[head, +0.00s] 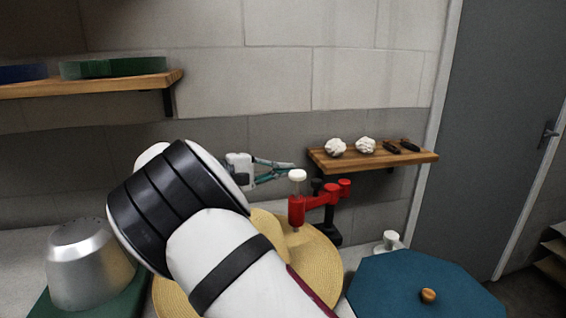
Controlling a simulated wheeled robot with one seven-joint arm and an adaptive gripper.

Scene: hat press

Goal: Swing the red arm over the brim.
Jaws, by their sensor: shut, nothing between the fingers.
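The red arm (320,201) reaches left from a black post (330,226) behind the hat. Its left end is a red block with a white knob (297,175) on top and a short pin below. In the picture this end overlaps the straw brim (320,265); I cannot tell the height gap. My gripper (291,170) is shut and empty. Its fingers point right, with the tips just left of the white knob; I cannot tell whether they touch. My arm hides the middle and lower part of the hat.
A silver metal block (88,265) stands on a green base at left. A blue octagonal piece (425,288) with a wooden knob is at right. A wall shelf (375,161) holds white crumpled pieces and dark tools. Another shelf (95,85) is at upper left.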

